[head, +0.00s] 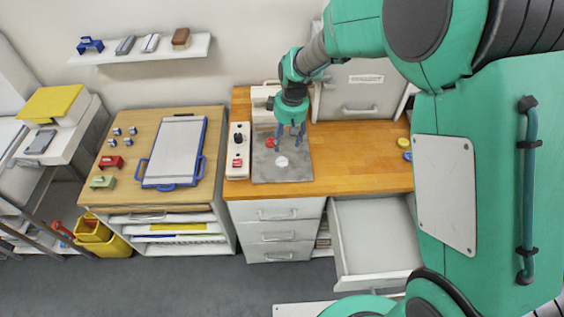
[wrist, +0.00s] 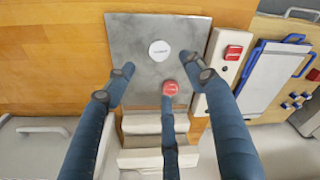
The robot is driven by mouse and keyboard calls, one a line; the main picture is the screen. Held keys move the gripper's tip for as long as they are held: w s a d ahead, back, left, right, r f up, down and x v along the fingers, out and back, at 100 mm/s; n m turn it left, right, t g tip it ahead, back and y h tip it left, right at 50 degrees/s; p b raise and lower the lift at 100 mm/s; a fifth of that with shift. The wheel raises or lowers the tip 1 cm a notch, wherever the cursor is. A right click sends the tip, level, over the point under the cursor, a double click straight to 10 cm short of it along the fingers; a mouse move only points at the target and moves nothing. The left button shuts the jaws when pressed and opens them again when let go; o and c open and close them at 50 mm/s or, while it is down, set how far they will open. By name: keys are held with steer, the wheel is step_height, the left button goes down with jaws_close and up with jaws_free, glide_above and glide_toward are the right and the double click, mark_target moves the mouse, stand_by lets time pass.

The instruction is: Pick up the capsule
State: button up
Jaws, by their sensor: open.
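A small white round disc (head: 282,161) with tiny lettering lies on a grey metal plate (head: 298,172) on the wooden counter. A red round disc (head: 270,142) lies on the same plate, behind and left of it. I cannot tell for certain which is the capsule. In the wrist view the white disc (wrist: 159,50) is beyond the fingertips and the red disc (wrist: 170,88) is close to the middle finger's tip. My gripper (head: 291,130) is above the plate; in the wrist view (wrist: 158,77) its blue fingers are spread, with nothing held.
A white control box (head: 238,165) with a red switch stands left of the plate. A pale machine (wrist: 155,128) stands behind it. Yellow (head: 404,142) and blue discs lie at the counter's right. An open drawer (head: 372,240) juts out below. The counter right of the plate is clear.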

steer(key=shift+f, duration=0.1)
glide_above(282, 162)
steer(key=shift+s+d+f+b, duration=0.1)
steer(key=shift+f+b, duration=0.1)
steer(key=shift+f, duration=1.9)
steer(key=shift+s+d+f+b, duration=0.1)
steer(key=shift+f+b, duration=0.1)
steer(key=shift+f, duration=1.85)
steer(key=shift+w+a+f+b, duration=0.1)
steer(key=shift+w+f+b, duration=0.1)
steer(key=shift+f, duration=1.1)
steer(key=shift+w+a+f+b, duration=0.1)
steer(key=shift+f+b, duration=0.05)
steer(key=shift+f, duration=1.15)
steer(key=c, duration=1.1)
